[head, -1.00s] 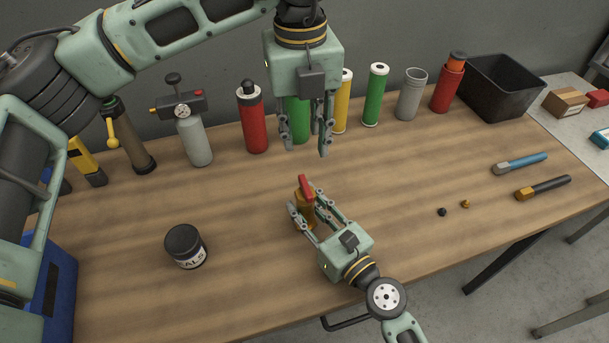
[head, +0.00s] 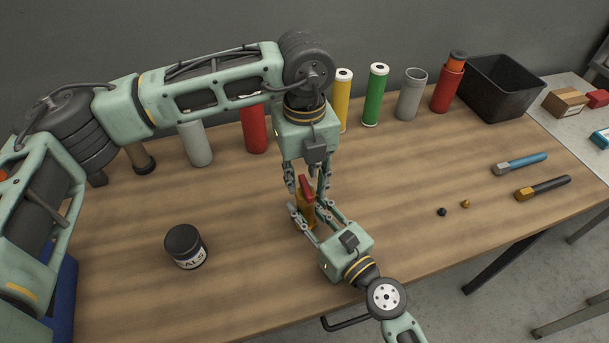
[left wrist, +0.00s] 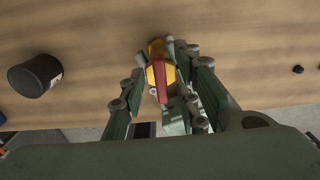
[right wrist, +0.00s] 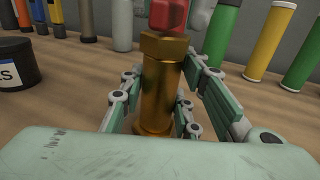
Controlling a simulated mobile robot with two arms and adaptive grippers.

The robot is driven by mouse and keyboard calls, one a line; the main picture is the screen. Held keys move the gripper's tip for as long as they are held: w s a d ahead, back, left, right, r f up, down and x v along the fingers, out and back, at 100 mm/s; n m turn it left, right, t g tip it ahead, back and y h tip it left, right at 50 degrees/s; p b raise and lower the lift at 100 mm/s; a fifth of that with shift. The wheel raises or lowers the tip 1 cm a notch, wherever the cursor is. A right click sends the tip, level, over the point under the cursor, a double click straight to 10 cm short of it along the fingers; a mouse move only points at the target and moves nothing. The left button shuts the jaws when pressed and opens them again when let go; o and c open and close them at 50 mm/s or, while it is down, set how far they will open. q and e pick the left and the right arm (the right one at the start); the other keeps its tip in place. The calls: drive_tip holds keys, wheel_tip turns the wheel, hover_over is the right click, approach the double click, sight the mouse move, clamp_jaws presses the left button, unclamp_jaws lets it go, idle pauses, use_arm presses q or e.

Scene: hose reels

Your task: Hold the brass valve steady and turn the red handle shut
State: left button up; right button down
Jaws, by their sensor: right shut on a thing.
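The brass valve (head: 305,214) stands upright on the wooden table. Its red handle (head: 306,188) is on top, and in the left wrist view the handle (left wrist: 159,78) lies over the brass body (left wrist: 157,47). My right gripper (head: 303,208) is shut on the valve from the front; its fingers flank the brass body (right wrist: 160,90) in the right wrist view. My left gripper (head: 308,194) points down from above, open, with its fingers on either side of the red handle and gaps showing. The fingers partly hide the valve in the head view.
A black-lidded jar (head: 186,247) stands left of the valve. Coloured cylinders, such as the green one (head: 375,95), line the back, with a black bin (head: 500,88) at back right. Two small caps (head: 453,208) and two handled tools (head: 530,175) lie right.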

use_arm(q)
clamp_jaws()
idle(0.3)
drive_tip(key=shift+m, duration=0.3)
drive_tip(key=m, duration=0.6)
drive_tip(key=shift+d, duration=0.2)
drive_tip(key=m, duration=0.5)
drive_tip(key=shift+s+d+m, duration=0.1)
drive_tip(key=shift+m, duration=0.2)
drive_tip(key=m, duration=0.5)
drive_tip(key=shift+s+m, duration=0.1)
drive_tip(key=shift+m, duration=0.2)
unclamp_jaws()
drive_tip(key=shift+d, duration=0.1)
